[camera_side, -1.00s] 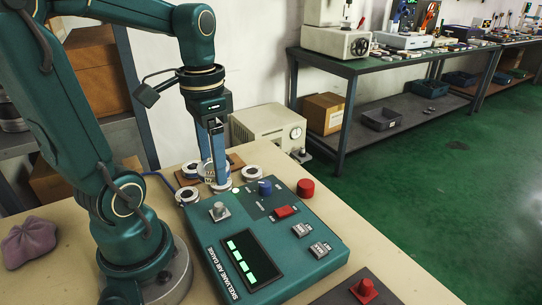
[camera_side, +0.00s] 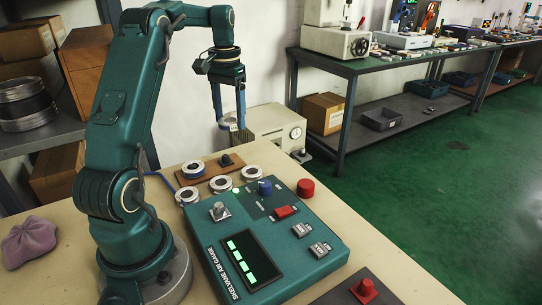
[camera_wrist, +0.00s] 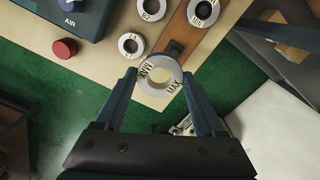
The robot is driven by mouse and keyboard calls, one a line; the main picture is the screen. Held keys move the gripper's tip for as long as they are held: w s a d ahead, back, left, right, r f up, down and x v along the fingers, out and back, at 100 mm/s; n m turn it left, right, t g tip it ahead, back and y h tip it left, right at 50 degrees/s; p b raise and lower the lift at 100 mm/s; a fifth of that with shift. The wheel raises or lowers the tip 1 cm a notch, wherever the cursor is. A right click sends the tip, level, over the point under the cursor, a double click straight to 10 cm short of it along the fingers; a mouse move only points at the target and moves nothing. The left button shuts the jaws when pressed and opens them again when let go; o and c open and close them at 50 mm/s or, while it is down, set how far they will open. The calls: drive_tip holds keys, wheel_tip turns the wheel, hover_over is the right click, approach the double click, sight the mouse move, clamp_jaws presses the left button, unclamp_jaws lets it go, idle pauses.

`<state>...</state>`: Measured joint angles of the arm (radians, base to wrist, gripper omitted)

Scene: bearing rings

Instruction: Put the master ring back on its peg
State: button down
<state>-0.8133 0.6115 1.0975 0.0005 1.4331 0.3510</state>
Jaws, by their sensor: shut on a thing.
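The held master ring (camera_wrist: 160,91) is pale metal, marked MAX in the wrist view. It also shows in the side view (camera_side: 228,125). My gripper (camera_wrist: 159,76) is shut on it, one finger on each side, and holds it in the air. The brown peg board (camera_side: 210,172) lies on the bench below. Its bare dark peg (camera_side: 226,160) stands at the right end, and it shows beyond the ring in the wrist view (camera_wrist: 175,47). A second ring, marked MIN (camera_wrist: 212,14), sits at the board's other end, also in the side view (camera_side: 193,174).
Several loose rings, including one at the right (camera_side: 251,178), lie between the board and the teal air gauge (camera_side: 275,235). A beige box unit (camera_side: 265,125) stands behind the bench edge.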

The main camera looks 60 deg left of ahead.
sight(225, 155)
drive_tip(key=shift+n, duration=0.4)
drive_tip(key=a+f, duration=0.1)
drive_tip(key=s+a+f, duration=0.1)
drive_tip(key=f, duration=0.1)
drive_tip(key=shift+a+f, duration=0.1)
drive_tip(key=shift+a, duration=0.1)
drive_tip(key=shift+s+a+f, duration=0.1)
drive_tip(key=shift+f, duration=2.2)
drive_tip(key=shift+f, duration=0.4)
drive_tip(key=shift+f, duration=0.6)
drive_tip(key=shift+f, duration=0.75)
unclamp_jaws()
